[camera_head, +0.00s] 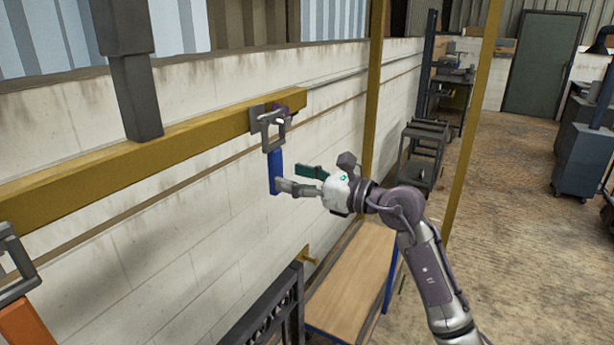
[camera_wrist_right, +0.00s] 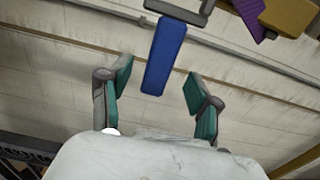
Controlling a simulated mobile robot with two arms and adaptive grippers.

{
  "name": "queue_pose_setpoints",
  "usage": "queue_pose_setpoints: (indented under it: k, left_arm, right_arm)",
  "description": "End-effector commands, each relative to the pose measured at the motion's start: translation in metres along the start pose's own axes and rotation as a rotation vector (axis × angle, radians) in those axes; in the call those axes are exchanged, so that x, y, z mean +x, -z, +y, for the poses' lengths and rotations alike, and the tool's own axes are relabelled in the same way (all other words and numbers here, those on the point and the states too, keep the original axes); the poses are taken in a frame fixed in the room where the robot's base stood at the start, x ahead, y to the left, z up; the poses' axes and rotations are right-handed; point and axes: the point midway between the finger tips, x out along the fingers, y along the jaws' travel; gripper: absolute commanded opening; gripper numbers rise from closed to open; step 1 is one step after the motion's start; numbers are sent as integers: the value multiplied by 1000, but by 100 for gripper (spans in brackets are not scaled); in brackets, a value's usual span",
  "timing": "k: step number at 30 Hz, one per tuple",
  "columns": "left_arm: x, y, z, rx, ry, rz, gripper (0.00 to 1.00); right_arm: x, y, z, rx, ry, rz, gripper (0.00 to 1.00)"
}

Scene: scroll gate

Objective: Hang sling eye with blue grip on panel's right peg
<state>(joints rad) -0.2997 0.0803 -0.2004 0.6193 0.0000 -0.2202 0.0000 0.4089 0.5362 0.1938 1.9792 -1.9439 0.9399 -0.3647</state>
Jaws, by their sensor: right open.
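The sling eye (camera_head: 266,136) is a grey square frame with a blue grip (camera_head: 274,172) below it. It hangs upright in front of a grey plate with light pegs (camera_head: 257,113) at the beam's right end. A peg appears to pass through the eye, but which one is hard to tell. My right gripper (camera_head: 290,179) is open beside the grip's lower end. In the right wrist view the blue grip (camera_wrist_right: 164,58) lies between the spread green-padded fingers (camera_wrist_right: 160,88), with gaps on both sides. My left gripper is not in view.
A yellow beam (camera_head: 130,163) runs along the white block wall, with a dark post (camera_head: 135,95) in front. Another grey eye (camera_head: 14,260) with an orange grip (camera_head: 24,325) hangs at lower left. A wooden-topped bench (camera_head: 350,285) and dark railing (camera_head: 270,320) lie below.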

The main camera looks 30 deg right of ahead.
Motion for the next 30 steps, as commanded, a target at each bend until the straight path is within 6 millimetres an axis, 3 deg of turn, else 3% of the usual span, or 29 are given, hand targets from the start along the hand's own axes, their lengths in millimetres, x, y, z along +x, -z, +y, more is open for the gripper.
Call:
queue_pose_setpoints:
  k: [15,30]
  left_arm:
    - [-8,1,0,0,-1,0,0]
    - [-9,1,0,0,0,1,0]
  right_arm:
    - [37,-1,0,1,0,-2,62]
    - [43,0,0,0,0,0,61]
